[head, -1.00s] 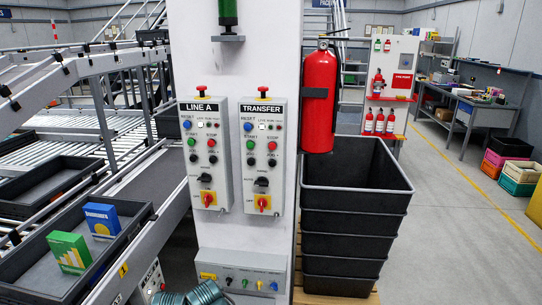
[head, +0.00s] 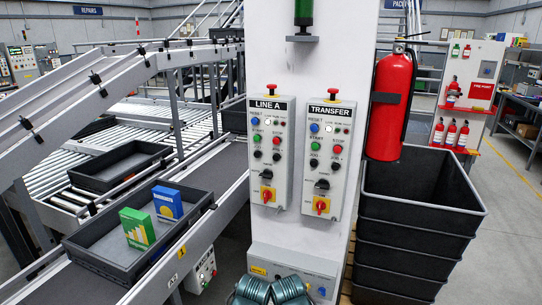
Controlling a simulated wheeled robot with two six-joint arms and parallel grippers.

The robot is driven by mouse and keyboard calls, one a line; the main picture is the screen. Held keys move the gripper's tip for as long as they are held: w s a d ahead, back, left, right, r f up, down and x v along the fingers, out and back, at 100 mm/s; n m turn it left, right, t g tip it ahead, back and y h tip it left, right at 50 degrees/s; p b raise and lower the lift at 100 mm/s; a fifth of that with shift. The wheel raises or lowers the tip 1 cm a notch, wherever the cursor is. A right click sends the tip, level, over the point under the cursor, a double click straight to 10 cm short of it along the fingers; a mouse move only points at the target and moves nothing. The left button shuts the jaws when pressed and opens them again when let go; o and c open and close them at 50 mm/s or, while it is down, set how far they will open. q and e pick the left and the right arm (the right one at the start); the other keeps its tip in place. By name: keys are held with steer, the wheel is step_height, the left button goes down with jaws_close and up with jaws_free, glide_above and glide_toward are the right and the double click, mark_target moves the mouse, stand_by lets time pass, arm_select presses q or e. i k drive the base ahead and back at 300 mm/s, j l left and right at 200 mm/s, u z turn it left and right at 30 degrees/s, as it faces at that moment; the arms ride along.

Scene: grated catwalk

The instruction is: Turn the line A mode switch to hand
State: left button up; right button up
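The LINE A panel (head: 269,155) is a light grey box on the left of the white column's front in the head view. Neither of my grippers is in view.
A red fire extinguisher (head: 389,108) hangs right of the panels, above stacked black crates (head: 418,202).

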mark_target(266, 174)
steer(key=i+l, duration=0.8)
steer(key=l, duration=0.15)
